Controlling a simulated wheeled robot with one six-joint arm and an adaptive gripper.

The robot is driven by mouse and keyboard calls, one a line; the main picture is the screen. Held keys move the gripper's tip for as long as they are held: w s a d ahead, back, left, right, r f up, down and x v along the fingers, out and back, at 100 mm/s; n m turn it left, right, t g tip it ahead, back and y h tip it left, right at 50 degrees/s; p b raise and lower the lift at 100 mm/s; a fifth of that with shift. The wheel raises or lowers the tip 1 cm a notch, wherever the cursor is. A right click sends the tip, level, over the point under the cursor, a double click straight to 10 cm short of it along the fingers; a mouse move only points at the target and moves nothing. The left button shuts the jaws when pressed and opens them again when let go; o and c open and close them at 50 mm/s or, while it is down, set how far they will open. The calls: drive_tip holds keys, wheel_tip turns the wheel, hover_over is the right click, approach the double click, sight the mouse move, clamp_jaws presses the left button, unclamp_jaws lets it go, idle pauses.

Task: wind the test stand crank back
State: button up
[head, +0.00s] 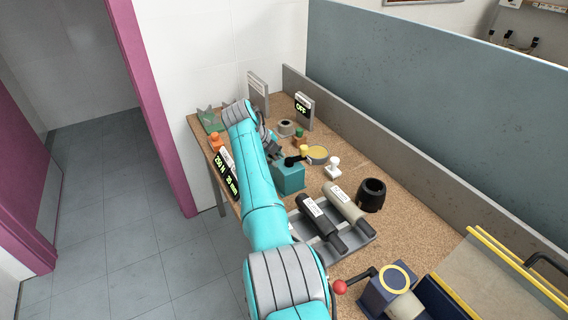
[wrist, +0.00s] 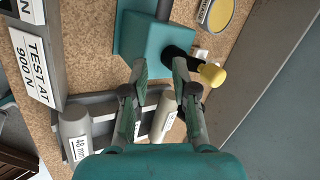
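The test stand is a teal box (head: 287,179), also in the wrist view (wrist: 150,42). Its crank has a black arm (wrist: 180,55) ending in a yellow knob (wrist: 211,75); the knob also shows in the head view (head: 304,150). My gripper (wrist: 160,68) is open, with nothing between its fingers. In the wrist view its right fingertip overlaps the black crank arm; I cannot tell whether they touch. In the head view my gripper (head: 273,150) is partly hidden behind my arm, beside the box. A readout (head: 228,173) shows 250 N and 20 mm.
A grey tray (head: 366,239) holds a black and a beige cylinder nearer me. A black cup (head: 371,194) stands to its right. A navy unit with a red-knobbed lever (head: 340,287) is at the front.

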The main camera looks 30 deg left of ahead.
clamp_jaws()
drive_tip(key=shift+s+d+n+y, duration=0.15)
drive_tip(key=shift+d+n+y, duration=0.45)
drive_tip(key=shift+n, duration=0.6)
drive_tip(key=shift+s+d+n+y, duration=0.1)
drive_tip(key=shift+d+n+y, duration=0.45)
drive_tip(key=shift+n, duration=0.65)
drive_tip(key=shift+w+d+n+y, duration=0.15)
drive_tip(key=shift+d+n+y, duration=0.4)
drive_tip(key=shift+n, duration=0.35)
drive_tip(key=n, duration=0.1)
drive_tip(key=d+n+g+y, duration=0.1)
drive_tip(key=n, duration=0.1)
drive_tip(key=shift+w+y, duration=0.1)
drive_tip(key=shift+y, duration=0.2)
